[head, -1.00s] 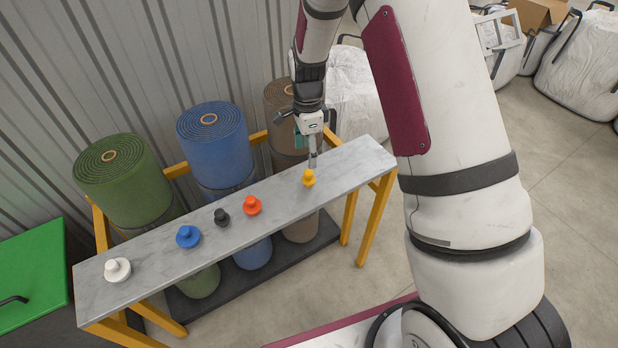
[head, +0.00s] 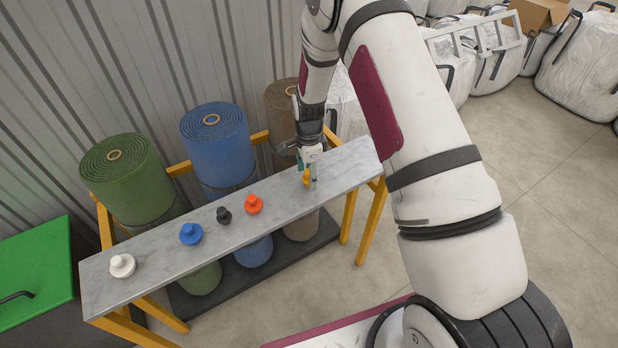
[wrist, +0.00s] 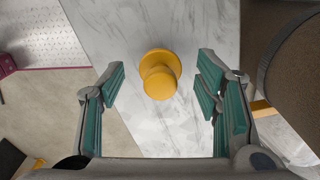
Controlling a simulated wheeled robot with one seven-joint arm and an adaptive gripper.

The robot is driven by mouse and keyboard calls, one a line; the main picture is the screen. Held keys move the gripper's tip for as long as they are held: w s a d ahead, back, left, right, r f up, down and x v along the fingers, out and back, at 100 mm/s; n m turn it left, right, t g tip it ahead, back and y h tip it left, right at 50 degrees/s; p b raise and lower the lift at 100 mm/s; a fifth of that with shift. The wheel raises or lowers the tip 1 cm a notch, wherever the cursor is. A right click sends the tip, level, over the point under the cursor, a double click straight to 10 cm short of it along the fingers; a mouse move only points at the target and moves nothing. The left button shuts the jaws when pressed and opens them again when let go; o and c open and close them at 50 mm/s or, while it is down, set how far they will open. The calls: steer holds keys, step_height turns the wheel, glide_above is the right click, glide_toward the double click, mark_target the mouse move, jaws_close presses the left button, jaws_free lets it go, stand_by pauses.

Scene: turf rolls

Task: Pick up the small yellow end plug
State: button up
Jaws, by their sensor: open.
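The small yellow end plug (head: 307,178) stands on the grey marble-look shelf near its right end. In the wrist view the yellow plug (wrist: 158,75) shows a round flange and a narrower knob, between and a little beyond the fingertips. My gripper (head: 309,172) is open over the plug, its fingers partly hiding it in the head view. In the wrist view the teal-padded fingers of my gripper (wrist: 160,85) are spread to either side of the plug, with a gap on both sides and no contact visible.
Green (head: 125,180), blue (head: 217,145) and brown (head: 283,100) turf rolls stand behind. The shelf around the yellow plug is clear.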

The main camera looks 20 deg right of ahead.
steer(key=c, duration=1.2)
steer(key=shift+c, duration=0.2)
steer(key=shift+r, duration=0.15)
